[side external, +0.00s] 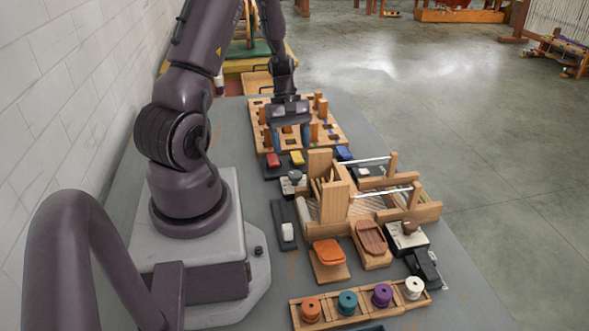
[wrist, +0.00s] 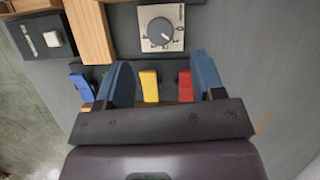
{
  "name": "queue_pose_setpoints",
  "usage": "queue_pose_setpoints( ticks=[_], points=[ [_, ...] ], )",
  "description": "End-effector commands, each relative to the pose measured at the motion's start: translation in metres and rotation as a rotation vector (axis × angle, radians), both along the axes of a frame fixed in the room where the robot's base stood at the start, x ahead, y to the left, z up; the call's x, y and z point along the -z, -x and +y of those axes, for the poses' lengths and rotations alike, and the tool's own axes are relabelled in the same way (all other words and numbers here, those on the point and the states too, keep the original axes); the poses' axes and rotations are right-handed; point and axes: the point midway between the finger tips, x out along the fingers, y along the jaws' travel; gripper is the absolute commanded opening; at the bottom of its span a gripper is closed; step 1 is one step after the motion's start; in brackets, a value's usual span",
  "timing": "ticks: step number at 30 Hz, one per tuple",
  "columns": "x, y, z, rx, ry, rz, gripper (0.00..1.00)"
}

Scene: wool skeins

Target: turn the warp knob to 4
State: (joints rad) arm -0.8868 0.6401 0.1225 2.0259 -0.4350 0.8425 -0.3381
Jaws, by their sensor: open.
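A round grey knob (wrist: 160,31) sits on a pale square dial plate (wrist: 178,12) at the top of the wrist view. Its light mark points toward the lower right of that picture; the dial figures are too small to read. In the side view the knob (side external: 295,175) is near the left of the wooden loom. I cannot read a label naming it. My gripper (side external: 291,138) is open and empty above the row of coloured keys, beyond the knob from the side camera. In the wrist view the fingers of my gripper (wrist: 162,75) are apart, and the knob lies ahead of them.
Red (side external: 273,160), yellow (side external: 297,158) and blue (side external: 344,153) keys lie near my fingers. The wooden loom (side external: 335,195) rises beside the knob. A pegged wooden board (side external: 330,124) stands behind. A white slider (side external: 288,231) is nearer the camera.

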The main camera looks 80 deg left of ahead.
Motion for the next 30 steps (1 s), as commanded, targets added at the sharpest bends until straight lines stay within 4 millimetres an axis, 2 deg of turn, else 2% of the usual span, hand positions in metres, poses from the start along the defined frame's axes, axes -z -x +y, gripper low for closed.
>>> queue_pose_setpoints(
  ticks=[3, 9, 15, 23, 27, 30],
  points=[
    [0.025, 0.000, -0.011, -0.001, 0.004, 0.003, 0.62],
    [0.053, -0.002, -0.022, 0.000, 0.002, 0.002, 0.62],
    [0.064, -0.003, -0.027, -0.001, -0.001, 0.000, 0.62],
    [0.065, -0.003, -0.027, -0.001, -0.002, 0.001, 0.62],
    [0.065, -0.003, -0.027, 0.000, -0.002, 0.000, 0.32],
    [0.065, -0.003, -0.027, 0.000, -0.002, 0.000, 0.14]
  ],
)
